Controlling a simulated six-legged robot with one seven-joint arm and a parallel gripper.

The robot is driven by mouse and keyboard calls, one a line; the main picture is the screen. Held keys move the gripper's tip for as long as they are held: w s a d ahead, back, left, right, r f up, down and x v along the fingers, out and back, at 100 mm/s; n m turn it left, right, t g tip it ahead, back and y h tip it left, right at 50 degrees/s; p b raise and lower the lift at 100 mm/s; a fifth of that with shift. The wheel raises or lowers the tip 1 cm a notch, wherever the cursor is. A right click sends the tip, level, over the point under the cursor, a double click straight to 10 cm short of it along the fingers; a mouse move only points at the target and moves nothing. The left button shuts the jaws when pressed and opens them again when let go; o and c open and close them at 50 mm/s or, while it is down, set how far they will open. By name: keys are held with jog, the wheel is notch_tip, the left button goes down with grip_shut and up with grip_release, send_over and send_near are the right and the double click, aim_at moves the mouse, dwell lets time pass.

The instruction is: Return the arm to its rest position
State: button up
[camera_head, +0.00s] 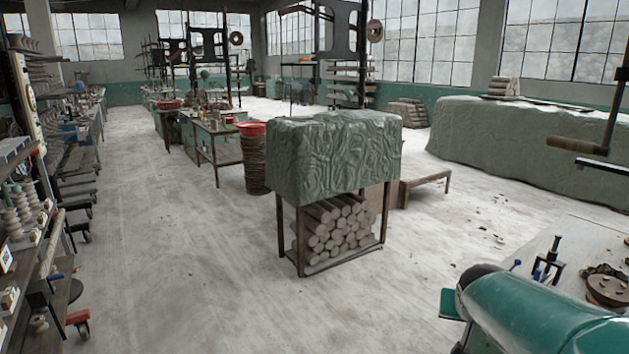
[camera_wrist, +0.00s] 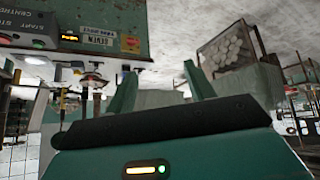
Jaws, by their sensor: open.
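My gripper (camera_wrist: 160,70) shows in the wrist view, with two green fingers standing apart and nothing between them. The wrist view is turned upside down. A control panel (camera_wrist: 95,30) with inverted lettering and a lit display is at its upper left, beyond the fingers. I cannot tell how far the panel is from the fingertips. My fingers do not show in the head view, so the arm's full pose is hidden.
In the head view, a covered block (camera_head: 335,155) stands on a table over stacked clay rolls (camera_head: 335,232). Shelving (camera_head: 70,150) lines the left. A worktop (camera_head: 585,245) with tools is at lower right. The floor (camera_head: 160,260) at left centre is clear.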

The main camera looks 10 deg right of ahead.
jog(key=s+a+r+n+y, duration=0.1)
jog(key=s+a+n+y, duration=0.1)
jog(key=s+a, duration=0.6)
jog(key=s+a+r+n+g+y, duration=0.1)
jog(key=s+a+n+y, duration=0.1)
jog(key=s+a, duration=0.5)
jog(key=a+n, duration=0.1)
jog(key=a, duration=0.4)
jog(key=shift+s, duration=0.4)
jog(key=c, duration=0.4)
jog(key=shift+d, duration=0.1)
jog(key=shift+d, duration=0.1)
